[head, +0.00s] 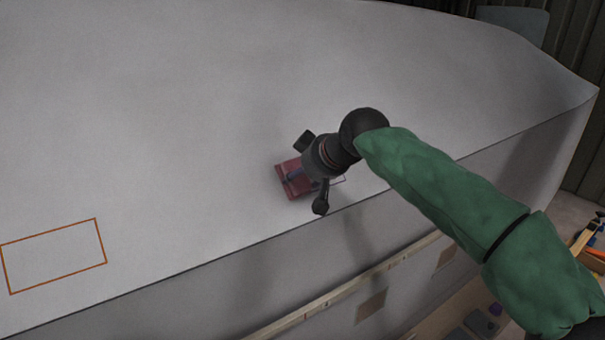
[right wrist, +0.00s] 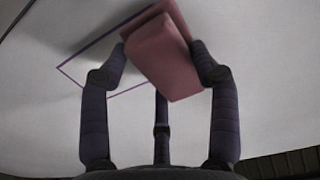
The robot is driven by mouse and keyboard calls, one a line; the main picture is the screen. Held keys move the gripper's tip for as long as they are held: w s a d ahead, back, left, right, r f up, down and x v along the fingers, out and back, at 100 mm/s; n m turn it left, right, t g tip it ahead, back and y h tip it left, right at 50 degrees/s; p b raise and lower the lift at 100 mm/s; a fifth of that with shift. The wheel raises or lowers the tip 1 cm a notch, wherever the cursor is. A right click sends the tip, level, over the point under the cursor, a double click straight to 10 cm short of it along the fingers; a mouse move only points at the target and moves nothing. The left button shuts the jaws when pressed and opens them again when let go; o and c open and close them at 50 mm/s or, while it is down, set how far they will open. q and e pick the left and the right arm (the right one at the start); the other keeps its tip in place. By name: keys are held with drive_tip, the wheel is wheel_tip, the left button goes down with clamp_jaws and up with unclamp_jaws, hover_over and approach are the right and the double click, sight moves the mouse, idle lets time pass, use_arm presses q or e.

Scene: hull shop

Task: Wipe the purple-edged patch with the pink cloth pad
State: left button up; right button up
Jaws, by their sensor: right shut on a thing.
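The pink cloth pad (head: 292,186) is at the fingertips of my right gripper (head: 309,174), close over the pale hull surface near its front edge. In the right wrist view the pad (right wrist: 164,62) sits tilted between the fingers of the gripper (right wrist: 164,66), which is shut on it. The purple-edged patch (right wrist: 70,66) shows there as a purple outline beside and partly behind the pad; the pad and fingers hide part of it. In the head view the arm hides most of this outline. I cannot tell if the pad touches the surface. My left gripper is not in view.
An orange-edged rectangle (head: 54,256) is marked on the hull (head: 180,120) at lower left. The hull surface drops off along its front edge. Below it are a wooden strip (head: 340,292) and a few items on the right. The rest of the top is clear.

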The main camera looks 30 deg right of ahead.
drive_tip(key=shift+p+v, duration=0.6)
drive_tip(key=shift+v, duration=1.9)
drive_tip(key=shift+p+v, duration=0.7)
drive_tip(key=shift+v, duration=1.8)
drive_tip(key=shift+r, duration=0.15)
drive_tip(key=shift+p+v, duration=0.7)
drive_tip(key=shift+v, duration=1.25)
